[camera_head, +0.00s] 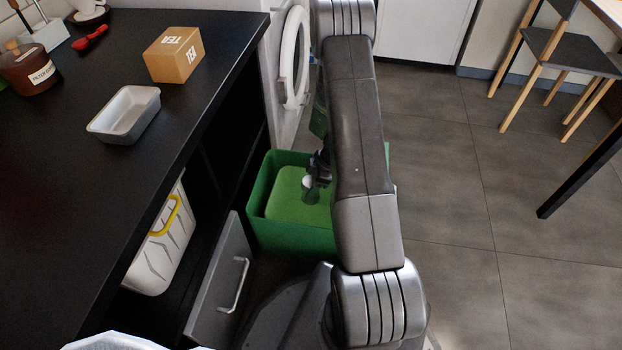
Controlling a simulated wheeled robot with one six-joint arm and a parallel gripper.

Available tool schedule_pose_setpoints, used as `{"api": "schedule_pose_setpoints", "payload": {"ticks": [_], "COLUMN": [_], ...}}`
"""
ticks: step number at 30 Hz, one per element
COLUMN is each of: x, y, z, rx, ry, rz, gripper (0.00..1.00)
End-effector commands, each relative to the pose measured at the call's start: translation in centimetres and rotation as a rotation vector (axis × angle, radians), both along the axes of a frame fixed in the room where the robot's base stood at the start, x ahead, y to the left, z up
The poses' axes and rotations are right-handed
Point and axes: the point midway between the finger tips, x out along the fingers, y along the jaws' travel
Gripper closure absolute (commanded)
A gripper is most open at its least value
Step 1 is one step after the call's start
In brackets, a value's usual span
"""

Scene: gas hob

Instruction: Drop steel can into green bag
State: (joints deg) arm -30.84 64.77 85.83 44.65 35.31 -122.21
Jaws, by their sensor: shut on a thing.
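The green bag (290,238) is an open, box-shaped green container on the floor, right of the dark counter. A lighter green surface shows inside it. My gripper (316,177) is over the bag's opening, partly hidden behind my grey arm. It is shut on a small greyish cylinder, the steel can (309,193). The can is within the outline of the opening, but I cannot tell how high it is above the inside. My arm hides the right part of the bag.
A black counter (60,190) at left holds a white tray (125,114), a TEA box (173,54) and a brown jar (29,68). A drawer front with a handle (236,285) stands out beside the bag. A white washing machine (291,60) is behind.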

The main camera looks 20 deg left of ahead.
Motion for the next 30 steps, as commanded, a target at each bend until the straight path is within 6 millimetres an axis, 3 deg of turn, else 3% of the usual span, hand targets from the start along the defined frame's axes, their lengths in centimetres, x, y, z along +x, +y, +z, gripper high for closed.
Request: {"api": "schedule_pose_setpoints", "payload": {"ticks": [10,11,14,23,30], "x": [0.0,0.0,0.0,0.1,0.6], "y": [0.0,0.0,0.0,0.0,-1.1], "z": [-0.3,-0.3,-0.3,-0.2,2.8], "rx": [0.000,0.000,0.000,0.000,0.002], "ry": [-0.001,-0.001,-0.001,-0.001,-0.003], "rz": [0.000,0.000,0.000,0.000,-0.002], "gripper": [0.65,0.38,0.19,0.19,0.19]}}
